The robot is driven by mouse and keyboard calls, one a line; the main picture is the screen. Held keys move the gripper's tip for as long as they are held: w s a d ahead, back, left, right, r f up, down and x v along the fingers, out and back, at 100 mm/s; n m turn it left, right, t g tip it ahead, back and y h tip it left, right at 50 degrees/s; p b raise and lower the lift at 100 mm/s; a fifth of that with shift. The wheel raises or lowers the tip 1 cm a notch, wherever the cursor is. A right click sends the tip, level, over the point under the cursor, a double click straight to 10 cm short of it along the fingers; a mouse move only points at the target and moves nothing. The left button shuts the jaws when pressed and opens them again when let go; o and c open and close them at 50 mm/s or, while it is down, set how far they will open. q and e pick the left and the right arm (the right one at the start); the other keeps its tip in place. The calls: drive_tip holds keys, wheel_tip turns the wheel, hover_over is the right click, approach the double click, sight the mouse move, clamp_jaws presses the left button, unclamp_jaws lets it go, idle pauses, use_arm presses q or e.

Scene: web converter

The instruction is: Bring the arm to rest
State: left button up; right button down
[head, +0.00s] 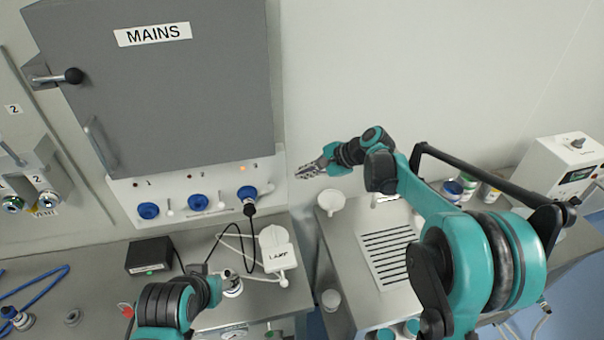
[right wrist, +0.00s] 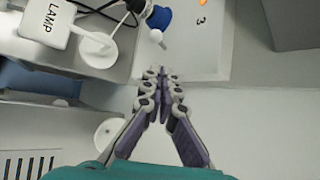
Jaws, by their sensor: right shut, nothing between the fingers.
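My right gripper (head: 310,170) is shut and empty. It hangs in the air in front of the pale wall, right of socket 3 on the mains panel. In the right wrist view its fingertips (right wrist: 160,72) are together just below the small white lever (right wrist: 157,38), with nothing between them; I cannot tell whether they touch the panel. The right arm (head: 480,255) reaches in from the lower right. Part of my left arm (head: 165,302) shows at the lower left, over the bench; its gripper cannot be made out.
The grey MAINS cabinet (head: 160,85) stands above blue sockets. A black plug (head: 249,209) sits in socket 3, under a lit orange lamp (head: 241,168). The white LAMP box (head: 278,250) and cables lie on the left bench. A slotted plate (head: 385,256) and jars occupy the right bench.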

drive_tip(key=shift+a, duration=0.1)
drive_tip(key=s+d+f+n+t+h+b, duration=0.1)
drive_tip(key=s+d+f+n+h+b, duration=0.2)
drive_tip(key=s, duration=0.7)
drive_tip(key=s+d+f+n+t+h+b, duration=0.1)
drive_tip(key=s+d+f+n+h+b, duration=0.2)
drive_tip(key=s, duration=0.7)
drive_tip(key=s+d+f+n+t+h+b, duration=0.1)
drive_tip(key=s+d+f+n+h+b, duration=0.1)
drive_tip(key=s+d+f+n+b, duration=0.5)
drive_tip(key=s+d+f+b, duration=0.1)
drive_tip(key=s+d+f, duration=0.1)
drive_tip(key=s+f, duration=0.1)
drive_tip(key=shift+s+d+f+h, duration=0.15)
drive_tip(key=shift+s+f+h, duration=0.25)
drive_tip(key=shift+f, duration=0.35)
